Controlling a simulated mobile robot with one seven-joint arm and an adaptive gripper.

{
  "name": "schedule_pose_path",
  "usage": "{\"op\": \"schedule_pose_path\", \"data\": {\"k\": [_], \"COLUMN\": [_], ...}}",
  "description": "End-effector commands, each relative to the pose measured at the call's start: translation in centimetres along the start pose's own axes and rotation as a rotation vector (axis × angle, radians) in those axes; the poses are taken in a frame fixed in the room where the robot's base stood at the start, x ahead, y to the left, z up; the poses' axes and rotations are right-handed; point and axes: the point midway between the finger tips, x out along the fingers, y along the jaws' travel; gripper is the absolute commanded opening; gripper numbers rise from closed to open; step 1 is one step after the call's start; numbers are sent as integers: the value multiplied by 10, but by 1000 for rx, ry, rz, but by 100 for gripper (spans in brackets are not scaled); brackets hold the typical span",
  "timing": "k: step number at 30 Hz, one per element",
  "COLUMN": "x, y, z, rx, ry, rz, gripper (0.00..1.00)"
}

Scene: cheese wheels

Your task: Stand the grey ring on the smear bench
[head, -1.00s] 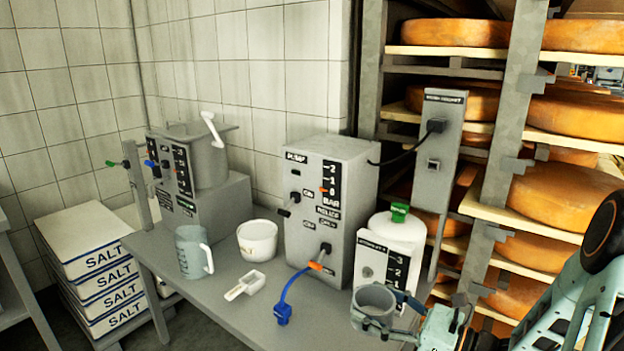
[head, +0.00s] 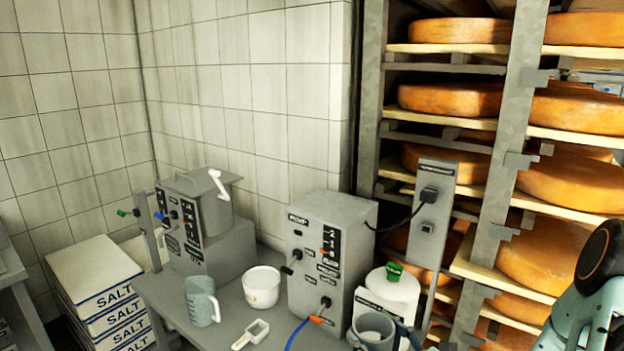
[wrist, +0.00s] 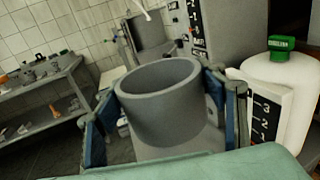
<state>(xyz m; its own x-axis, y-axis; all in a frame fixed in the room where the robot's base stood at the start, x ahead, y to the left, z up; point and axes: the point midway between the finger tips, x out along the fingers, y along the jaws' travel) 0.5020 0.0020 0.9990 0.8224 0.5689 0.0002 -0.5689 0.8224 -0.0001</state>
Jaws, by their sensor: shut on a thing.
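The grey ring (head: 373,328) is a short, thick-walled open cylinder at the bottom of the head view. My gripper (wrist: 165,108) is shut on it, with one blue-padded finger on each side in the wrist view. There the ring (wrist: 155,110) is tilted, its open top rim showing. In the head view the ring overlaps the front of a white container, and my gripper is mostly cut off below. The grey bench (head: 224,320), apparently the smear bench, carries equipment. Whether the ring touches it I cannot tell.
On the bench are a pump box (head: 326,262), a white tub (head: 261,287), a jug (head: 202,303), a scoop (head: 251,334), a pot unit (head: 200,222) and a green-capped container (head: 392,290). Cheese shelves (head: 455,124) rise behind at right. Salt sacks (head: 97,278) stand left.

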Motion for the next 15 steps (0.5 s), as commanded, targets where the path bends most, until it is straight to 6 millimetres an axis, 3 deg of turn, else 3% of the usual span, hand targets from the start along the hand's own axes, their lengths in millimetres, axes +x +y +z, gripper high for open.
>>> {"op": "schedule_pose_path", "data": {"k": [1, 4, 15], "x": [-1, -3, -6], "y": [1, 1, 1], "z": [16, 24, 32], "rx": [5, 5, 1], "ry": [1, 1, 0], "rz": [-19, -52, -106], "gripper": [35, 35, 35]}}
